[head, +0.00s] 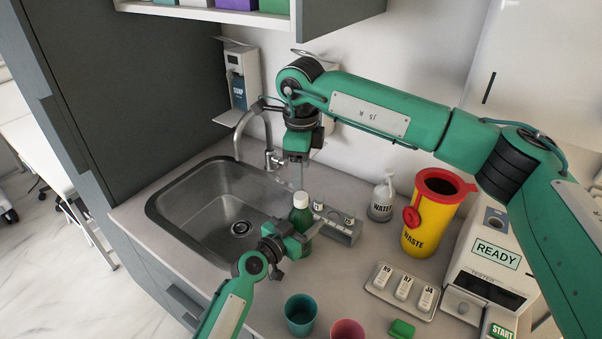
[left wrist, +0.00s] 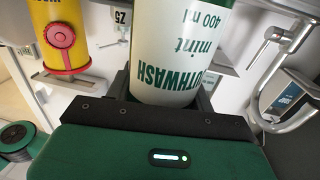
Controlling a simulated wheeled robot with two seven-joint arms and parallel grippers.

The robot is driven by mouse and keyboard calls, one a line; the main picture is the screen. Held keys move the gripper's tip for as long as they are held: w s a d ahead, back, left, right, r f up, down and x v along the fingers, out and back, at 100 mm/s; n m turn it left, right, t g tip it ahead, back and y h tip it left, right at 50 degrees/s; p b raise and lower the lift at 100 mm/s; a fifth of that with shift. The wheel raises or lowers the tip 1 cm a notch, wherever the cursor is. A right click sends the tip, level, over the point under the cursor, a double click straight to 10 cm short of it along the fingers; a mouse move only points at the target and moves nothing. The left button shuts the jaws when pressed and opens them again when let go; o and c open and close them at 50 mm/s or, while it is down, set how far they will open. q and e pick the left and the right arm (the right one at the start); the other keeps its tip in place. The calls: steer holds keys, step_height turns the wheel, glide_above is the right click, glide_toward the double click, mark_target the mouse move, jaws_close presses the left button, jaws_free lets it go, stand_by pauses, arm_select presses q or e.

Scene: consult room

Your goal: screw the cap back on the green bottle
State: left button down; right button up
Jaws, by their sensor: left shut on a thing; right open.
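The green bottle (head: 301,217) stands upright on the counter beside the sink. A pale cap (head: 300,199) shows at its top; I cannot tell whether it is screwed tight. My left gripper (head: 290,242) is shut around the bottle's body from the front. In the left wrist view the bottle (left wrist: 180,50) is between the jaws, its white mouthwash label upside down and its top out of frame. My right gripper (head: 297,172) is open, pointing down just above the cap, apart from it.
A grey rack (head: 342,232) stands close behind the bottle. The sink (head: 205,205) lies to the left. A teal cup (head: 300,315) and pink cup (head: 347,331) are in front. The yellow waste bin (head: 425,225), water bottle (head: 382,203), vial tray (head: 380,292) and tester (head: 490,275) are right.

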mark_target(301, 195)
arm_select(q)
steer(key=shift+c, duration=2.3)
jaws_free()
arm_select(e)
step_height(301, 195, down, 4)
steer(key=b, duration=0.3)
steer(key=shift+r+b, duration=0.15)
steer(key=shift+b, duration=0.2)
arm_select(q)
steer(key=v, duration=1.3)
steer(key=shift+s+a, duration=0.3)
